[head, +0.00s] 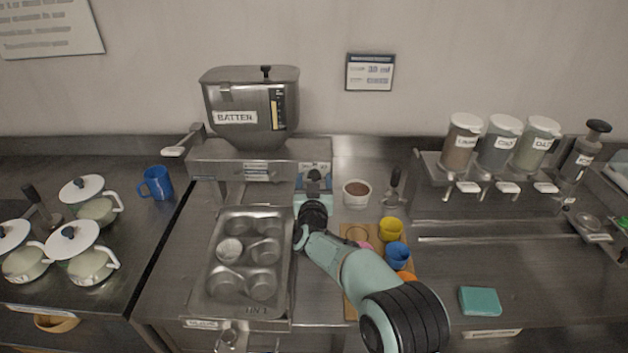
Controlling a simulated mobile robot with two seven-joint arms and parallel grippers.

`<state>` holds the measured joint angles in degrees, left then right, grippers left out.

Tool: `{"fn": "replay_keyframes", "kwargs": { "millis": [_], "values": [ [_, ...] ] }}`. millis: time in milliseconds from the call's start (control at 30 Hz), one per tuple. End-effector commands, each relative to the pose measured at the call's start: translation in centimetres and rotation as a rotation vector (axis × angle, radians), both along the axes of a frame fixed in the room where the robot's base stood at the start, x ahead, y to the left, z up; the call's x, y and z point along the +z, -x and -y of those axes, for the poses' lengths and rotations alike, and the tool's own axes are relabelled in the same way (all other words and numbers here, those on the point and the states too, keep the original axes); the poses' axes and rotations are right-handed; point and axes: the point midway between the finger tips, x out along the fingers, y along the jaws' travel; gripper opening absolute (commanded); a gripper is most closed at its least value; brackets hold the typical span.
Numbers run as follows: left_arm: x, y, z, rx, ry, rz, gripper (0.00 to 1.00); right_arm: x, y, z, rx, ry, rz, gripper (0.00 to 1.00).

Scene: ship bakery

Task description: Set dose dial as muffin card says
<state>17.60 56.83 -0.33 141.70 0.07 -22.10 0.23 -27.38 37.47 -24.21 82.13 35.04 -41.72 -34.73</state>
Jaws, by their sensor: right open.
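The batter machine (250,108) stands against the wall, with a steel hopper over a wide body. A small panel with blue and white marks (314,168) is at the right end of its front. My right gripper (313,182) is open right in front of this panel, with its fingers at the dark dial there. The gripper hides most of the dial, so its setting cannot be read. I cannot tell whether the fingers touch it. A small card (369,72) with a dark blue header hangs on the wall; its print is too blurred to read surely. My left gripper is not in view.
A muffin tin (210,291) lies below the machine, one cup holding something pale. Dispensers (498,147) stand at right, lidded pots (92,265) at left. Counter is clear around the teal block (479,301).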

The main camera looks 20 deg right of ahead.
Motion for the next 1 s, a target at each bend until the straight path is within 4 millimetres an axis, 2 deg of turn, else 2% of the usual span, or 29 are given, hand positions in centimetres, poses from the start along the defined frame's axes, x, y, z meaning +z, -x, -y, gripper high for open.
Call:
{"fn": "replay_keyframes", "kwargs": {
  "millis": [233, 267, 400, 433, 767, 1000],
  "values": [
    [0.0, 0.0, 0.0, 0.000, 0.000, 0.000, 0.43, -0.1, -0.1, 0.0, 0.000, 0.000, -0.001, 0.68],
    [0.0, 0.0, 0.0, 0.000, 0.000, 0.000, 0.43, -0.1, -0.1, 0.0, 0.000, 0.000, -0.001, 0.62],
    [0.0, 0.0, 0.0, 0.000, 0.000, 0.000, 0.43, 0.0, 0.0, 0.0, 0.000, 0.000, 0.000, 0.16],
    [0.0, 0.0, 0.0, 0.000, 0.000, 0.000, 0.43, 0.0, 0.0, 0.0, 0.000, 0.000, 0.000, 0.12],
    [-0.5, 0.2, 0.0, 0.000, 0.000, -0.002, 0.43, -0.1, 0.0, 0.0, 0.000, -0.039, 0.011, 0.12],
    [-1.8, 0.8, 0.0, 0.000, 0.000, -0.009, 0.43, -0.2, 0.0, 0.1, 0.000, -0.171, 0.049, 0.12]
  ]
}}
